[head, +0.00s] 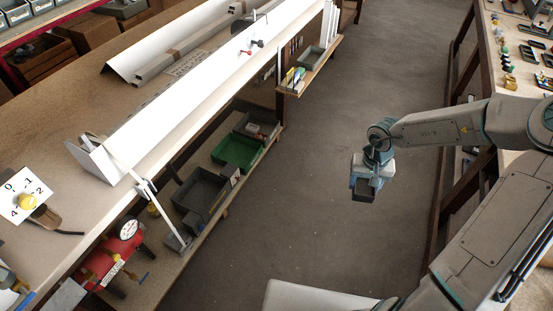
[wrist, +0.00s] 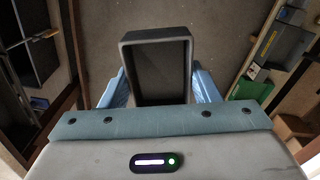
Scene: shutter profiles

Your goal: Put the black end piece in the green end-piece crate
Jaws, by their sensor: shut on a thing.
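My gripper (head: 366,182) hangs over the open floor in the right half of the head view. It is shut on the black end piece (head: 364,194), a dark, shallow box-shaped part with a raised rim. In the wrist view the end piece (wrist: 157,70) sits upright between the two blue fingers (wrist: 158,88), its hollow side facing the camera. The green crate (head: 237,151) stands on the low shelf under the long bench, left of my gripper and well apart from it. Its inside looks empty. A green patch (wrist: 252,87) at the right of the wrist view is probably this crate.
A grey crate (head: 200,193) stands in front of the green one and another grey crate (head: 257,126) behind it. The bench (head: 150,170) overhangs them, with a long white profile on top. A red compressor (head: 112,258) stands at lower left. The floor between is clear.

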